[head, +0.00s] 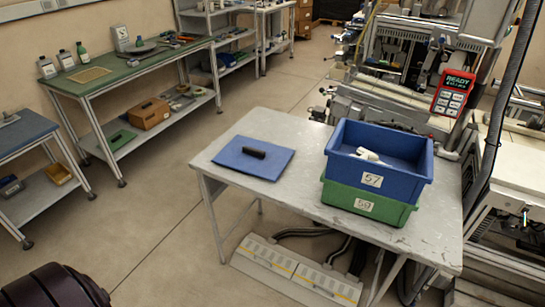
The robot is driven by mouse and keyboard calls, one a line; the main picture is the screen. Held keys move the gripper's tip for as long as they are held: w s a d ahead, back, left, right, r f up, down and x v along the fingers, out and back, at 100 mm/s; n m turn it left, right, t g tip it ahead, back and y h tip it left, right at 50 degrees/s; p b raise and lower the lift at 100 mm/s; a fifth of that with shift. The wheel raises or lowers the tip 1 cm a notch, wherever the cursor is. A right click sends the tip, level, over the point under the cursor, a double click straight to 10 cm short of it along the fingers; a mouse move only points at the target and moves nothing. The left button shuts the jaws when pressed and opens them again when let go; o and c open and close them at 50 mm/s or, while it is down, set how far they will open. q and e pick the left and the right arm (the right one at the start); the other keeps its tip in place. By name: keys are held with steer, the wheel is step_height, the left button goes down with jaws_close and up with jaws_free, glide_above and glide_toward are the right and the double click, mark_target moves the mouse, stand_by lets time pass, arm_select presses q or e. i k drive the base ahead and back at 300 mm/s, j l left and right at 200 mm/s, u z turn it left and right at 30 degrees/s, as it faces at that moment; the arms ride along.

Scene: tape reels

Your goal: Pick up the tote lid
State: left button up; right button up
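The tote lid (240,165) is a flat blue panel with a dark bar-shaped handle (254,152) on top. It lies flat on the left part of the grey worn table (300,195). To its right a blue tote (345,170) marked 57 stands upright, stacked on a green tote (335,194) whose label seems to read 59. The blue tote has no lid on it, and a white object (370,155) shows inside. Neither of my grippers is in view.
A machine with a red-framed READY panel (453,92) stands behind the totes. A green-topped workbench (125,65) runs along the left wall. The floor left of the table is clear. A pale floor unit (295,275) lies under the table.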

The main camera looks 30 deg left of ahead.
mark_target(267, 160)
steer(key=j+z, duration=0.8)
steer(key=j, duration=0.2)
